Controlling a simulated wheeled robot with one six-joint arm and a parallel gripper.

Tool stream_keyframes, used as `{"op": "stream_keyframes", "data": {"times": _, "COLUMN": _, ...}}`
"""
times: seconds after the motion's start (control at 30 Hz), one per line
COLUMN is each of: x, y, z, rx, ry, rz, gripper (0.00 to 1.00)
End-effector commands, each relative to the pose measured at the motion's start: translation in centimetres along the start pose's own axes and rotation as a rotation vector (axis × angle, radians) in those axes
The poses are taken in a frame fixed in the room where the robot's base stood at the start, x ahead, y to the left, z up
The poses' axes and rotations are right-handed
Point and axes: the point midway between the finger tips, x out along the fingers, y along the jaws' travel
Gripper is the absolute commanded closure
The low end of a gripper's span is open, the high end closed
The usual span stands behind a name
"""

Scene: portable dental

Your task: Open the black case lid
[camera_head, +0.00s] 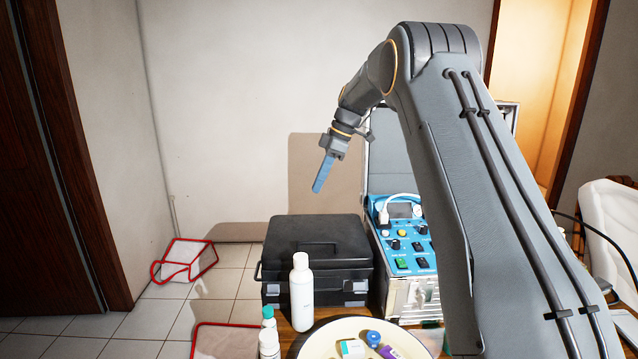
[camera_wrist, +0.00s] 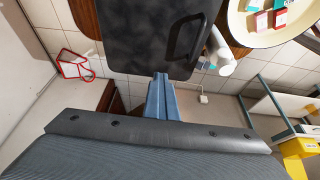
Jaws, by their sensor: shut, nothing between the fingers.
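The black case (camera_head: 314,258) stands on the table with its lid (camera_head: 318,236) down. A handle lies on the lid's top, and latches show on its front side. In the wrist view the lid (camera_wrist: 140,30) fills the upper middle, with the handle (camera_wrist: 187,37) toward its right. My gripper (camera_head: 319,186) is above the case, pointing down, its blue fingers together and empty. In the wrist view the fingertips (camera_wrist: 160,80) appear at the lid's edge; I cannot tell the exact gap, but the head view shows them clear above the lid.
A white bottle (camera_head: 301,292) stands close in front of the case. An open blue-panelled unit (camera_head: 407,246) stands to its right. A plate (camera_head: 322,345) with small boxes is in front, beside small bottles (camera_head: 269,340). A red-edged white bag (camera_head: 184,261) lies on the floor at left.

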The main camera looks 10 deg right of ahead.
Motion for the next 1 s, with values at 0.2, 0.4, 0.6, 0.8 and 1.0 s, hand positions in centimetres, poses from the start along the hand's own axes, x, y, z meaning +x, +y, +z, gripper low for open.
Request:
{"op": "stream_keyframes", "data": {"times": 0.2, "x": 0.00, "y": 0.00, "z": 0.00, "rx": 0.000, "ry": 0.000, "rz": 0.000, "gripper": 1.00}}
{"op": "stream_keyframes", "data": {"times": 0.4, "x": 0.00, "y": 0.00, "z": 0.00, "rx": 0.000, "ry": 0.000, "rz": 0.000, "gripper": 1.00}}
{"op": "stream_keyframes", "data": {"times": 0.6, "x": 0.00, "y": 0.00, "z": 0.00, "rx": 0.000, "ry": 0.000, "rz": 0.000, "gripper": 1.00}}
{"op": "stream_keyframes", "data": {"times": 0.8, "x": 0.00, "y": 0.00, "z": 0.00, "rx": 0.000, "ry": 0.000, "rz": 0.000, "gripper": 0.85}}
{"op": "stream_keyframes", "data": {"times": 1.0, "x": 0.01, "y": 0.00, "z": -0.01, "rx": 0.000, "ry": 0.000, "rz": 0.000, "gripper": 0.72}}
